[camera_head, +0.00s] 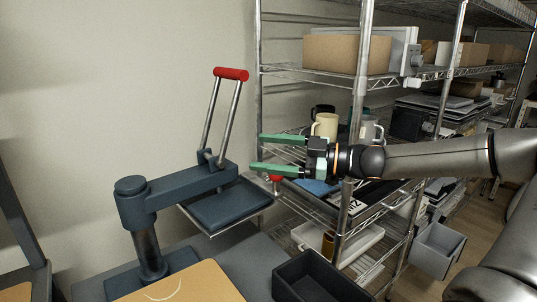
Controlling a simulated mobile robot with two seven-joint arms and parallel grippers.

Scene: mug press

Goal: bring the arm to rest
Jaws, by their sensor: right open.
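My right gripper (283,154) reaches in from the right with its green fingers spread apart and nothing between them. It hangs in front of the wire shelf, to the right of the press. The press (180,190) is dark blue with a swung-out arm, a flat square plate (218,207) and a raised handle with a red grip (231,74). The fingertips are apart from the press handle. A cream mug (325,126) stands on the shelf behind the gripper, with a dark mug (321,110) behind it. My left gripper is out of view.
A metal wire shelf (363,80) with boxes (343,54) fills the right side. A black bin (315,280) stands at the bottom centre. A tan board (190,285) lies in front of the press. A grey bin (438,249) is low on the right.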

